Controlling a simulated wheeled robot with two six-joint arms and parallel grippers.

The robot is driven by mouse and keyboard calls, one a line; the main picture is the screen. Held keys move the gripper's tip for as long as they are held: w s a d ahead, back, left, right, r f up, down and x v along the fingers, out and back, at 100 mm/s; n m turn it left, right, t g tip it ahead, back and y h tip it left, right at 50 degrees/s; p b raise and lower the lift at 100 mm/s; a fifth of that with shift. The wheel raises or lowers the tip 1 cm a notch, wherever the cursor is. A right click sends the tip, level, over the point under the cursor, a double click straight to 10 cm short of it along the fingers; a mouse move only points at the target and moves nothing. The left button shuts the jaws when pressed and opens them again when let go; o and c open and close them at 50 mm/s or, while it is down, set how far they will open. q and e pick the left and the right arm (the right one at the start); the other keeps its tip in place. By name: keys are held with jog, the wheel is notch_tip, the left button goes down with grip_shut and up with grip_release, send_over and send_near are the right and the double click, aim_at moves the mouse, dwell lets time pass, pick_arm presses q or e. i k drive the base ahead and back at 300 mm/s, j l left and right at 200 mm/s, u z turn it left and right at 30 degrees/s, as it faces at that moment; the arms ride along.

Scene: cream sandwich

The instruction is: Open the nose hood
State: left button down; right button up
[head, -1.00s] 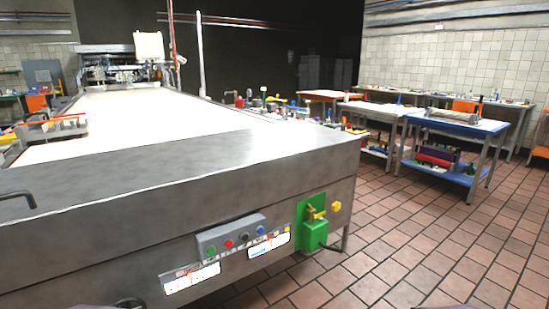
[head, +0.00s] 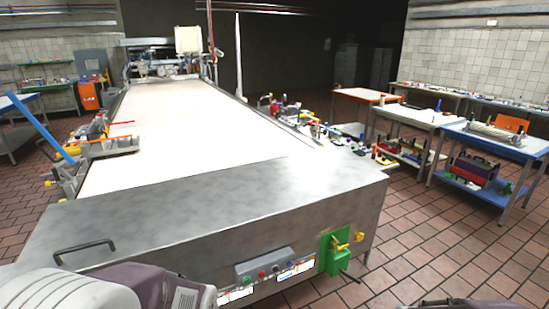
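The nose hood (head: 210,205) is the grey metal cover across the near end of the long conveyor machine. It lies flat and looks closed. A dark bar handle (head: 84,250) is on its left part. Parts of my arms show at the bottom left and bottom right edges.
A white belt (head: 185,130) runs back from the hood. A control box with buttons (head: 265,268) and a green box with yellow knobs (head: 335,250) sit on the front face. Tables, including a blue one (head: 490,145), stand at right. Tiled floor (head: 410,230) is clear at right.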

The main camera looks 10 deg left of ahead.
aim_at(193, 225)
jog(key=i+j+u, duration=0.15)
jog(key=j+u, duration=0.2)
jog(key=i+j+u, duration=0.2)
jog(key=u, duration=0.15)
